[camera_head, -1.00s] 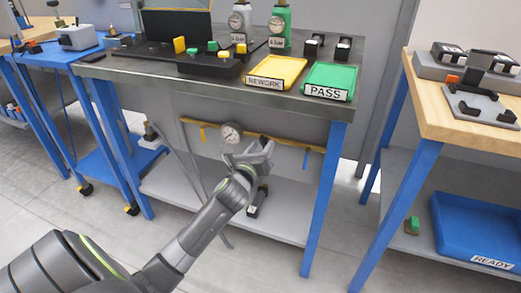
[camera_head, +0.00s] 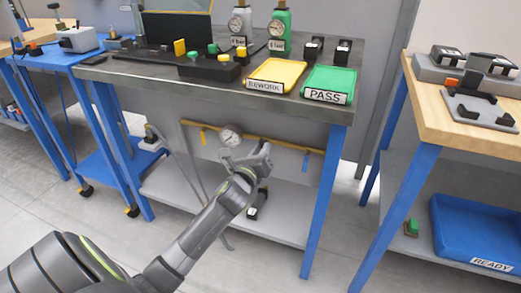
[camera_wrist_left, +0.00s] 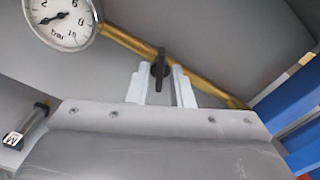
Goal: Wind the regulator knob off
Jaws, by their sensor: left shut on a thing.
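The regulator knob (camera_wrist_left: 159,70) is a dark, narrow piece on the brass pipe, seen edge-on in the left wrist view. My left gripper (camera_wrist_left: 160,82) has its two pale fingers on either side of it and is shut on it. In the head view my left gripper (camera_head: 261,153) reaches under the bench to the pipe, and hides the knob there. A round pressure gauge (camera_head: 230,136) sits on the pipe just left of the gripper; its white dial (camera_wrist_left: 60,14) also shows at the wrist view's upper left. My right gripper is not in view.
The brass pipe (camera_head: 295,145) runs along the back panel beneath the steel benchtop (camera_head: 150,73). A grey lower shelf (camera_head: 178,188) lies below. A blue bench leg (camera_head: 323,200) stands to the right. A dark-ended cylinder (camera_wrist_left: 22,130) is at the wrist view's left.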

